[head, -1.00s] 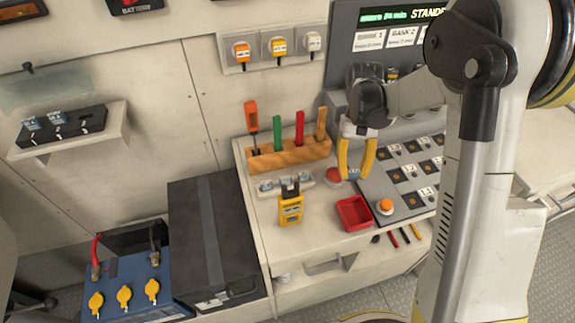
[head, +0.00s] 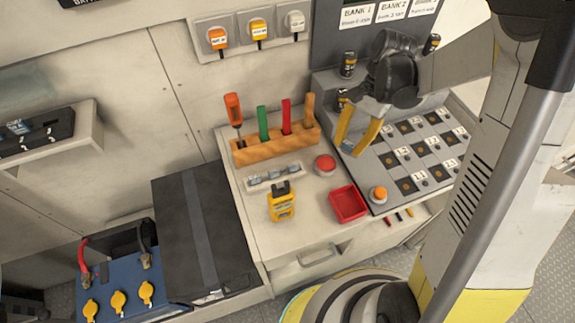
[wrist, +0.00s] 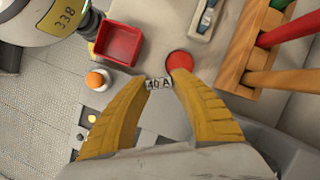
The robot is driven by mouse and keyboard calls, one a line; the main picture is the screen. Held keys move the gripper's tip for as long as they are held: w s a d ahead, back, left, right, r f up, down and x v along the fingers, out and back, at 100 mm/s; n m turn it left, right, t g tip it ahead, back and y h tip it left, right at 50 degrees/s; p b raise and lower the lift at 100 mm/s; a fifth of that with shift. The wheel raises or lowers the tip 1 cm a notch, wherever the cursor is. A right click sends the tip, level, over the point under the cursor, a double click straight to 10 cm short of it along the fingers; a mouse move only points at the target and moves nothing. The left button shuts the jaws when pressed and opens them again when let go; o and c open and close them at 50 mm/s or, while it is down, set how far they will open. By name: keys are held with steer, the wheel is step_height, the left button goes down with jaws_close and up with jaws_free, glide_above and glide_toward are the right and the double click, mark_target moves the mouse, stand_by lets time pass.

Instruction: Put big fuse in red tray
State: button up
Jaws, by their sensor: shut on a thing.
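My gripper (head: 357,143) is shut on a small pale fuse marked 40 A, the big fuse (wrist: 158,84), held between the fingertips in the wrist view. In the head view the fuse (head: 347,147) shows as a small blue-white piece between the yellow fingers, in front of the switch panel's upper left corner. The red tray (head: 348,203) stands on the white bench, lower in the picture than the gripper. In the wrist view the red tray (wrist: 118,43) is at upper left, apart from the fingers, and looks empty.
A red button (head: 325,164) is near the held fuse. An orange button (head: 378,194) is right of the tray. A yellow meter (head: 282,203), a fuse holder (head: 275,177) and a wooden tool rack (head: 275,147) stand to the left. The switch panel (head: 410,155) is on the right.

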steer(key=s+r+m+t+y+p, duration=0.1)
steer(key=s+r+m+t, duration=0.3)
steer(key=m, duration=0.5)
steer(key=m+b, duration=0.2)
steer(key=b, duration=0.2)
glide_above(305, 162)
steer(key=f, duration=0.5)
steer(key=d+f, duration=0.1)
steer(key=f, duration=0.2)
steer(key=shift+f+b, duration=0.95)
steer(key=shift+f, duration=1)
steer(key=shift+f, duration=0.25)
steer(key=o, duration=0.8)
steer(key=shift+r, duration=0.1)
steer(key=shift+o, duration=0.2)
steer(key=shift+r, duration=0.1)
